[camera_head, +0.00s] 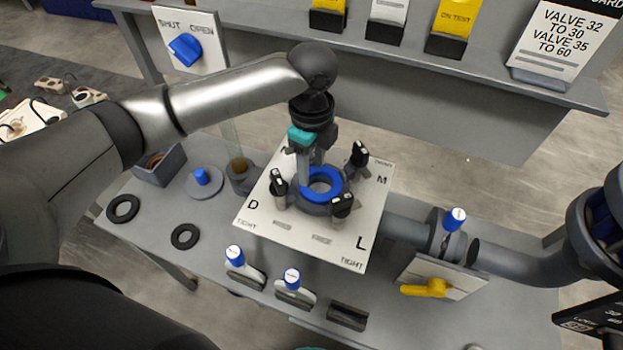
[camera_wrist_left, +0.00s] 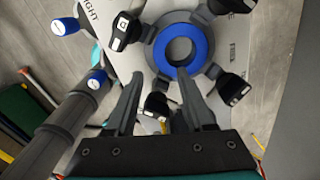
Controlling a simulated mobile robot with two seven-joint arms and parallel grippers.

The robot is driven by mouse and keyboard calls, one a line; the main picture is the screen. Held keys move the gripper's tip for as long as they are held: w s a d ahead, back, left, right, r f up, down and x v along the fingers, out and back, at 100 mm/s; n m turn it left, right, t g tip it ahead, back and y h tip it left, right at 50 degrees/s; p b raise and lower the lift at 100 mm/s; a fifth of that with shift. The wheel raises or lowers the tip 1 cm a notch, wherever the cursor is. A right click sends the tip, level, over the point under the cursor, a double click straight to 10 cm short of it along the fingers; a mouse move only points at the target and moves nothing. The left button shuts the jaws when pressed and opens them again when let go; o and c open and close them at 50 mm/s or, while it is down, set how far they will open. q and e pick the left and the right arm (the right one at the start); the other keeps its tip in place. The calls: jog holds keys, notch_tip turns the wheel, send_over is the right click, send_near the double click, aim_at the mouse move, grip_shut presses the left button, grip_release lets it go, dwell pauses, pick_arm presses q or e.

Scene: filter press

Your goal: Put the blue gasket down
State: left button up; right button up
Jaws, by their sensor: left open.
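The blue gasket (camera_head: 336,185) is a ring lying flat on the round grey seat (camera_head: 312,208) in the middle of the white lettered plate (camera_head: 262,221). In the left wrist view the gasket (camera_wrist_left: 202,45) looks centred on the seat. Black clamp knobs (camera_head: 342,205) stand around it. My left gripper (camera_head: 311,174) points down just over the gasket's far-left side. Its fingers (camera_wrist_left: 159,78) are spread with nothing between them in the wrist view, and the gasket lies beyond the tips. Whether a finger touches it I cannot tell. My right gripper is not seen.
Two black rings (camera_head: 122,209) (camera_head: 186,236), a grey disc with a blue knob (camera_head: 203,183) and an open box (camera_head: 160,166) are on the bench's left. Blue-capped handles (camera_head: 292,280) stand in front. A pipe with a yellow lever (camera_head: 428,289) is at right. A card shelf (camera_head: 480,75) is behind.

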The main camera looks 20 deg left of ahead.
pick_arm(q)
notch_tip(320, 180, up, 4)
jog(key=shift+f, duration=0.1)
jog(key=shift+s, duration=0.1)
dwell(0.9)
